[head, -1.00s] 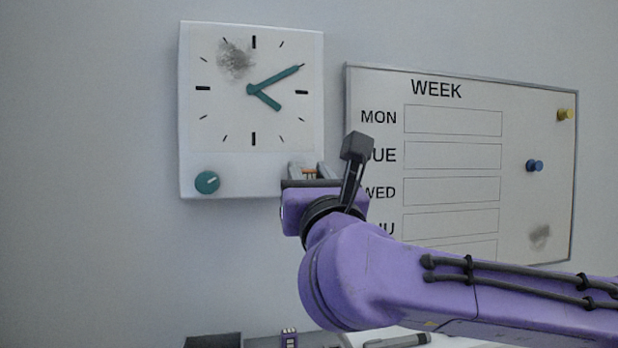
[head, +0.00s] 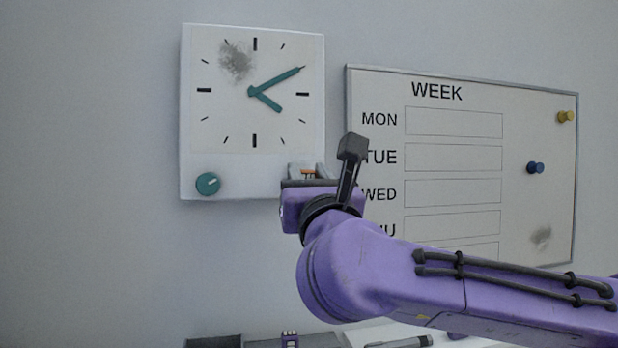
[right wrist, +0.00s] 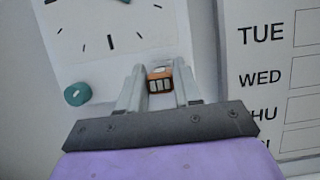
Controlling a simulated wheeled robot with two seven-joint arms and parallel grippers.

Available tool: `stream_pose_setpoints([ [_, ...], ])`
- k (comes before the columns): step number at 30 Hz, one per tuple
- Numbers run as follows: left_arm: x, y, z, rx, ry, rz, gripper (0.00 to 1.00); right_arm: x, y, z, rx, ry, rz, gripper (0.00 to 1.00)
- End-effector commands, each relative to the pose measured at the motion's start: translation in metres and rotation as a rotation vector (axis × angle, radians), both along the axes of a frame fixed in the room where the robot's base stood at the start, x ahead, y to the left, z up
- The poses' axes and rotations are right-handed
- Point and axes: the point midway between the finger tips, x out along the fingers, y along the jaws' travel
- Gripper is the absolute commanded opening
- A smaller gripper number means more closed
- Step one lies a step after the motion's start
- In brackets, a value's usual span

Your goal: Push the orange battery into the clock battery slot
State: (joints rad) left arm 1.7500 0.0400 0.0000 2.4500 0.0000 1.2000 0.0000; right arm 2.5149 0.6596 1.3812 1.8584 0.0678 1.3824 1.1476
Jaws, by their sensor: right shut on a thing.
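The white square clock (head: 230,130) hangs on the wall, with teal hands and a teal knob (head: 208,184) at its lower left. My right gripper (head: 307,171) is at the clock's lower right corner. In the right wrist view its two fingers (right wrist: 160,82) are shut on the orange battery (right wrist: 159,73), which shows an orange rim and pale end cells. A bit of the orange battery (head: 309,172) also shows between the fingers in the head view. The battery slot is hidden behind the gripper and battery, so I cannot tell how deep the battery sits.
A whiteboard week planner (head: 452,126) hangs right of the clock, partly behind my right arm, with yellow and blue pins. Below are a dark box (head: 214,341), a small purple item (head: 290,339) and a dark marker (head: 400,342). The wall left of the clock is bare.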

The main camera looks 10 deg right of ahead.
Motion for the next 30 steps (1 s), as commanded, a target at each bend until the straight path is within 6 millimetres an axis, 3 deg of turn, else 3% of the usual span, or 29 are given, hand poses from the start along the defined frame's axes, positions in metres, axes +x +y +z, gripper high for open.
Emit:
stream_pose_setpoints([
  [19, 0.0, 0.0, 0.0, 0.0, 0.0, 0.0, 0.54, 0.016, 0.0, 0.0, 0.0, 0.0, 0.001, 0.04],
  [20, 0.0, 0.0, 0.0, 0.0, 0.0, 0.0, 0.54, 0.016, 0.0, 0.0, 0.0, 0.0, 0.001, 0.4],
  [22, 0.0, 0.0, 0.0, 0.0, 0.0, 0.0, 0.54, 0.016, 0.0, 0.0, 0.0, 0.0, 0.001, 0.63],
  [30, 0.0, 0.0, -0.001, 0.0, 0.0, 0.0, 0.54, 0.016, 0.0, -0.001, 0.0, 0.001, 0.001, 0.63],
])
